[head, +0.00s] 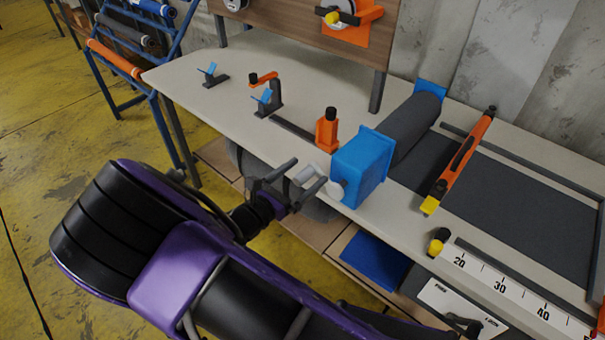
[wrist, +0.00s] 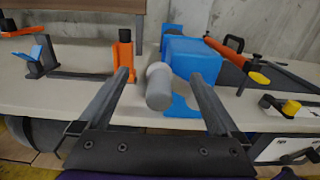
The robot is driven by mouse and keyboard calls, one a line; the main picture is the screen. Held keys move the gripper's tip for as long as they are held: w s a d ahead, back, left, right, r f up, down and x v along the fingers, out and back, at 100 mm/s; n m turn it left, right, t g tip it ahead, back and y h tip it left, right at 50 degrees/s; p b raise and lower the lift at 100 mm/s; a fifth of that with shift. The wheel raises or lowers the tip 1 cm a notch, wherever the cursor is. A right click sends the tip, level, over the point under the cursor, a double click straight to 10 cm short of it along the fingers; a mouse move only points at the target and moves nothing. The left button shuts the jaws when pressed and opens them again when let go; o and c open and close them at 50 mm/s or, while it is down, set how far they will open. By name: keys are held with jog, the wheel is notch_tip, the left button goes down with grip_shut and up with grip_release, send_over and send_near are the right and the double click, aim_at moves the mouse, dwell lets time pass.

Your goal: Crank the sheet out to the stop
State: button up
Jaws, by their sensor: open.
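A dark roll (head: 412,127) sits behind a blue end box (head: 360,168) on the bench. A dark grey sheet (head: 515,205) lies flat to the right of the roll. A pale grey crank handle (head: 305,176) sticks out from the front of the blue box, towards me. In the wrist view the handle (wrist: 159,92) shows between the fingers, with the blue box (wrist: 192,60) behind it. My gripper (head: 309,171) is open, one finger on each side of the handle; I see gaps and no clear contact. I cannot make out the stop for certain.
An orange bar (head: 462,160) with a yellow end lies across the sheet. A numbered scale (head: 500,284) runs along the front edge, beside a yellow-and-black knob (head: 437,241). An orange block (head: 327,130) stands left of the blue box. Small blue-topped clamps (head: 267,100) stand farther left.

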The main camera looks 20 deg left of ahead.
jog(key=shift+s, duration=0.15)
jog(key=p+v, duration=0.1)
jog(key=v, duration=0.7)
jog(key=shift+s+a, duration=0.2)
jog(key=shift+s, duration=0.1)
dwell(0.4)
